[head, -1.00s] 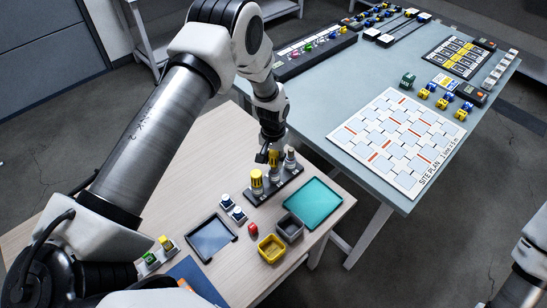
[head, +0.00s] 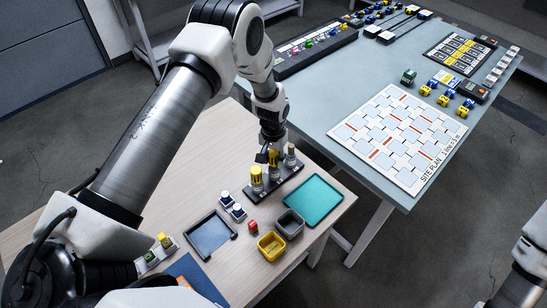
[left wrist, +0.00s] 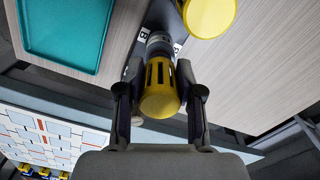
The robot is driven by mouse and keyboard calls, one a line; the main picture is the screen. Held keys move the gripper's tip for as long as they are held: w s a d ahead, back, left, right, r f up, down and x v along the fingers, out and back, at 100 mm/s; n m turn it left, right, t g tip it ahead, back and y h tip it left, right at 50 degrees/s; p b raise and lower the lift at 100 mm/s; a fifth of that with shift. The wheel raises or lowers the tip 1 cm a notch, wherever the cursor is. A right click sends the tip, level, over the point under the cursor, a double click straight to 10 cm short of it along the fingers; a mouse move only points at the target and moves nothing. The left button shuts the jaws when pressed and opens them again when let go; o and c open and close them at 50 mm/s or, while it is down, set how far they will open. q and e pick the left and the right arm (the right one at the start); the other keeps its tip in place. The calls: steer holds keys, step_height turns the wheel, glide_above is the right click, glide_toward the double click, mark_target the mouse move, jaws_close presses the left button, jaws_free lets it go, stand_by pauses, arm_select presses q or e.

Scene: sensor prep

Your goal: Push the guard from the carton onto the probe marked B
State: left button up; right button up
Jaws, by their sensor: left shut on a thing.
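A dark rack (head: 286,186) holds three upright probes in the head view. The near-left probe wears a yellow guard (head: 257,179), whose round top (left wrist: 208,14) shows in the left wrist view. My left gripper (left wrist: 160,98) is shut on a slotted yellow guard (left wrist: 160,92), at the middle probe. The grey body of that probe (left wrist: 158,46) shows past the guard, beside a label with B (left wrist: 143,34). The guard is in line with the probe and seems around its end; how far down cannot be told. The right probe (head: 291,156) is bare.
A blue-grey tray (head: 210,236) lies left. Which container is the carton is unclear.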

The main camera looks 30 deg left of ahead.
mark_target(273, 153)
arm_select(q)
steer(key=shift+f+b, duration=0.45)
steer(key=shift+f, duration=0.25)
steer(key=shift+f, duration=0.3)
stand_by(0.4)
jaws_close()
steer(key=o, duration=1.4)
jaws_free()
steer(key=shift+r+p, duration=0.3)
steer(key=shift+r, duration=0.45)
steer(key=shift+r+p, duration=2)
steer(key=shift+r, duration=0.95)
steer(key=shift+f, duration=0.1)
